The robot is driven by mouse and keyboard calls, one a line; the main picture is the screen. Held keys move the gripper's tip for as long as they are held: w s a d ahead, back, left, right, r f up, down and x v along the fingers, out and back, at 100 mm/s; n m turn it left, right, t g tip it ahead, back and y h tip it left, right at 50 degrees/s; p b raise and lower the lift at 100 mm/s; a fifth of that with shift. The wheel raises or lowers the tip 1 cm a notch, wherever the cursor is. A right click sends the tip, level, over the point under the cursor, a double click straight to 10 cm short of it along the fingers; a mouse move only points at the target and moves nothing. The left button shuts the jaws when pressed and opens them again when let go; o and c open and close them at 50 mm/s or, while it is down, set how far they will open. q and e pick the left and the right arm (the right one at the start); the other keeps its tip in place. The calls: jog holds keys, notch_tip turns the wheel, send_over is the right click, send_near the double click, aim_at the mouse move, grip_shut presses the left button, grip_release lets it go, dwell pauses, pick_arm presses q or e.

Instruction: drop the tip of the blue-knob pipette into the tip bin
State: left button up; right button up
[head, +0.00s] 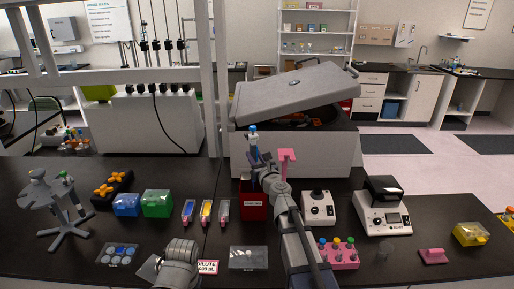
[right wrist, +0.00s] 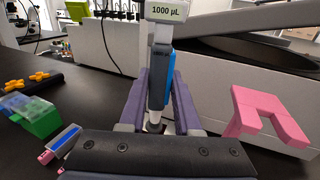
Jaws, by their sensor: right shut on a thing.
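The blue-knob pipette (head: 253,140) is upright in my right gripper (head: 258,162), in the middle of the head view. The red tip bin (head: 253,211), with a white label, stands on the bench just below the gripper in the head view. My left gripper is not visible.
A pink stand (head: 287,155) is close right of my right gripper. A large grey machine (head: 300,95) with a raised lid stands behind. Blue (head: 126,204) and green (head: 157,203) boxes and several coloured-content tubes lie left of the bin; a white device (head: 318,207) is right.

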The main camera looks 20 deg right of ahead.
aim_at(254, 143)
notch_tip(254, 143, up, 5)
jog(key=p, duration=0.4)
jog(key=shift+r+p, duration=0.15)
jog(key=shift+p, duration=0.2)
notch_tip(254, 143, down, 12)
jog(key=b, duration=1.2)
jog(key=shift+f, duration=0.2)
jog(key=shift+w, duration=0.1)
jog(key=w, duration=0.2)
jog(key=w+d, duration=0.1)
jog(key=w, duration=0.1)
jog(key=shift+w+d, duration=0.2)
jog(key=shift+w, duration=0.15)
jog(key=shift+r, duration=0.25)
